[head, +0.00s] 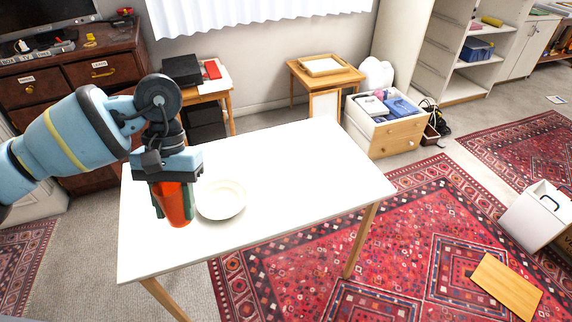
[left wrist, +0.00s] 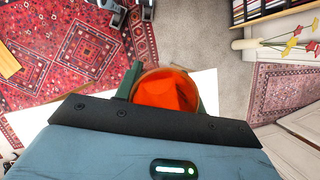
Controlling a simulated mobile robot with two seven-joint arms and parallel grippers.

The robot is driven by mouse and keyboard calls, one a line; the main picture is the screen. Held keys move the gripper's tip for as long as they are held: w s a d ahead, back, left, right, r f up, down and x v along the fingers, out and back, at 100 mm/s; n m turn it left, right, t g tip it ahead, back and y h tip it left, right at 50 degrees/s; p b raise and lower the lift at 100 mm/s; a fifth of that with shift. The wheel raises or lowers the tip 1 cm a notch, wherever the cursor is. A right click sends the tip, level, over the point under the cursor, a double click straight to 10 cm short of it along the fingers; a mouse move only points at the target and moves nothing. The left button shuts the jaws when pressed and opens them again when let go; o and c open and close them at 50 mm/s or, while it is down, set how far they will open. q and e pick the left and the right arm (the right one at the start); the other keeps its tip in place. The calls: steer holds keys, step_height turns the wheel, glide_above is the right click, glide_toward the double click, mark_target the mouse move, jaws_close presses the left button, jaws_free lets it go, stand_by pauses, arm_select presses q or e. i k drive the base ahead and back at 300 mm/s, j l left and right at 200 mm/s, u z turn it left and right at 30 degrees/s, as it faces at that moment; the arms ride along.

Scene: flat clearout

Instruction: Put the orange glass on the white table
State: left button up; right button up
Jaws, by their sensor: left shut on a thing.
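The orange glass (head: 176,204) is upright between the fingers of my left gripper (head: 173,203), over the left part of the white table (head: 300,165). The gripper is shut on the glass, pointing down. I cannot tell whether the glass's base touches the tabletop. In the left wrist view the glass (left wrist: 167,90) shows from above between the green fingers of my left gripper (left wrist: 165,88), with a strip of the white table (left wrist: 208,88) beside it. My right gripper is not in view.
A pale bowl (head: 221,200) stands on the table just right of the glass. The table's middle and right are clear. A wooden dresser (head: 95,72) stands behind at left. A drawer box with things in it (head: 390,140) stands beyond the table's far right corner.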

mark_target(291, 184)
steer(key=i+j+z, duration=0.1)
steer(key=i+z, duration=0.25)
steer(key=i, duration=0.65)
